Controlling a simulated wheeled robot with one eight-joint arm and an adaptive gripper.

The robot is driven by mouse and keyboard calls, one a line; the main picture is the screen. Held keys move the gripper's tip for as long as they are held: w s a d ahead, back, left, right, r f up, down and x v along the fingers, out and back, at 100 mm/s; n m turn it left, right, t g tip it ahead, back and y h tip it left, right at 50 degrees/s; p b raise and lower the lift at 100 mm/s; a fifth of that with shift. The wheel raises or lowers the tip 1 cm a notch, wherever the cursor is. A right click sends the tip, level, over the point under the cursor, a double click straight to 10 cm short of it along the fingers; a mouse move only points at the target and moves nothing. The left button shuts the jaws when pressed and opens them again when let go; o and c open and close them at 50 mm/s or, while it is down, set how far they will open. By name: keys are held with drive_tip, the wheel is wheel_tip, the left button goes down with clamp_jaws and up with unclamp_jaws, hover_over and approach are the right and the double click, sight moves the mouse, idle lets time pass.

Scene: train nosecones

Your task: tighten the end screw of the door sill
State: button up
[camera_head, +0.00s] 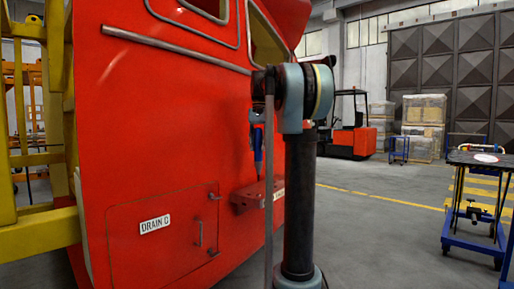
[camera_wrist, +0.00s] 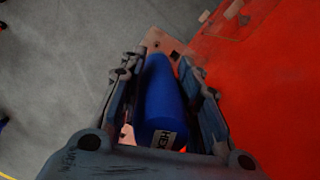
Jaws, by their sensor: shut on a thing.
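My gripper (camera_wrist: 160,76) is shut on a blue hex driver (camera_wrist: 162,100) with a white "HEX" label. The driver lies between the two fingers in the wrist view. In the head view the blue driver (camera_head: 257,146) hangs upright above a red ledge (camera_head: 246,197) on the nosecone's lower side, which looks like the door sill. The ledge also shows past the fingertips in the wrist view (camera_wrist: 157,38). The driver's tip and the end screw cannot be made out, so I cannot tell whether they touch. My arm hides part of the ledge and gripper.
The red nosecone (camera_head: 150,110) fills the left, with a drain hatch (camera_head: 165,245) and a grey handrail (camera_head: 170,49). A yellow frame (camera_head: 40,237) stands at far left. A blue cart (camera_head: 475,225) stands at right. Grey floor is clear between them; a red forklift (camera_head: 352,141) is farther back.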

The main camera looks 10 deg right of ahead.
sight(258, 161)
drive_tip(key=shift+s, duration=0.1)
drive_tip(key=shift+f, duration=2.8)
drive_tip(key=shift+s+f, duration=0.1)
drive_tip(key=shift+f, duration=0.55)
idle(1.6)
drive_tip(key=shift+r, duration=0.1)
